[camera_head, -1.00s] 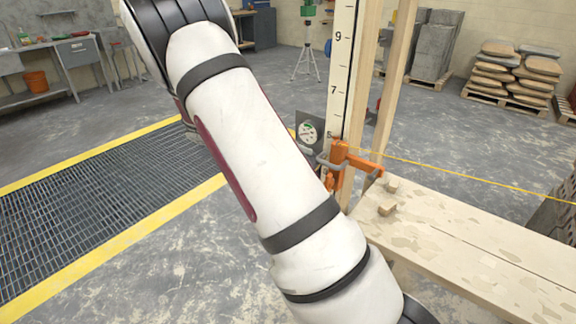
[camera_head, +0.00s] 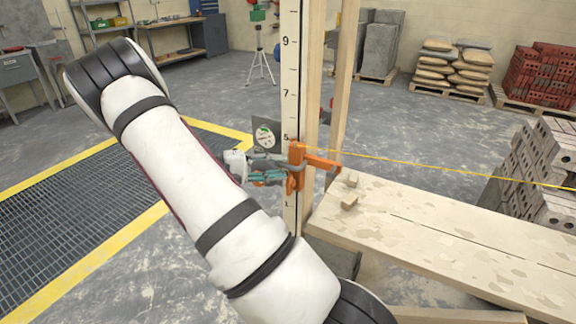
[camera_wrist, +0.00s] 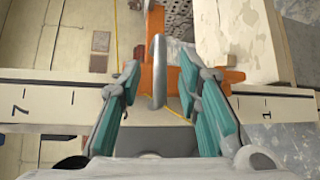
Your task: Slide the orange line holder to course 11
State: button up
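The orange line holder (camera_head: 298,167) is on the upright white course pole (camera_head: 290,70), just below the 5 mark. A yellow line runs from it to the right. My gripper (camera_head: 268,170) is at its left side in the head view. In the wrist view, the holder (camera_wrist: 153,50) lies across the pole (camera_wrist: 60,103), between its 7 and 1 marks. Its grey loop handle (camera_wrist: 158,72) stands between the teal fingers of my gripper (camera_wrist: 160,82). The fingers are apart, with gaps visible on both sides of the handle.
Timber posts (camera_head: 341,80) stand right behind the pole. A plank platform (camera_head: 420,225) with small wood blocks (camera_head: 349,202) lies to the right, close to the holder. A dial on a dark plate (camera_head: 265,136) is left of the pole. Grey blocks (camera_head: 545,170) are stacked at right.

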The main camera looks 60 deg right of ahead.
aim_at(288, 166)
jog(key=shift+x, duration=1.85)
grip_shut()
